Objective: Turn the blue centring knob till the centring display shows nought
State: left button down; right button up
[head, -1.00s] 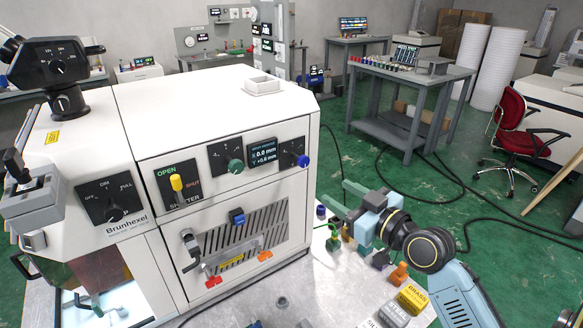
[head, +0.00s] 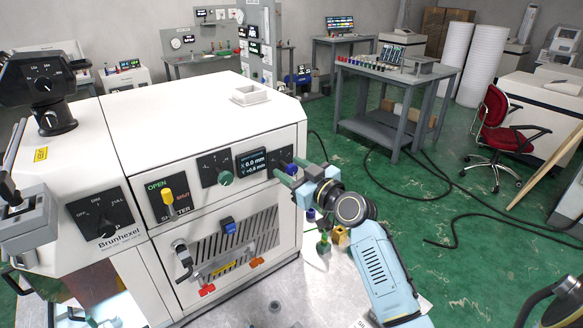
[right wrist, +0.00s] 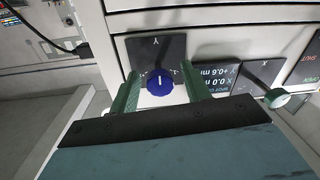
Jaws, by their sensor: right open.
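The blue centring knob (right wrist: 160,82) sits on a black plate marked Y on the front of the white machine (head: 210,110). In the head view, the knob (head: 291,169) is partly covered by my right gripper (head: 290,170). In the right wrist view, my right gripper (right wrist: 160,70) is open, with one green finger on each side of the knob and visible gaps between. The centring display (head: 252,162) reads X 0.0 mm and Y about +0.6 mm; it also shows upside down in the wrist view (right wrist: 215,77). My left gripper is out of view.
A green knob (head: 226,178) is left of the display, and a yellow shutter lever (head: 169,196) is further left. Below are a vented panel (head: 235,245) and small coloured items on the bench, partly behind my right arm. The floor to the right has cables.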

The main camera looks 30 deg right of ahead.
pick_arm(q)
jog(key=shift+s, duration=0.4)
pick_arm(e)
jog(key=shift+w, duration=0.15)
jog(key=c, duration=1)
jog(key=shift+o, duration=0.2)
jog(key=shift+a+m, duration=0.1)
jog(key=shift+m, duration=0.2)
jog(key=m, duration=0.2)
jog(key=shift+m, duration=0.3)
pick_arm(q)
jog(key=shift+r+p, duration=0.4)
pick_arm(e)
jog(key=shift+m, duration=1.9)
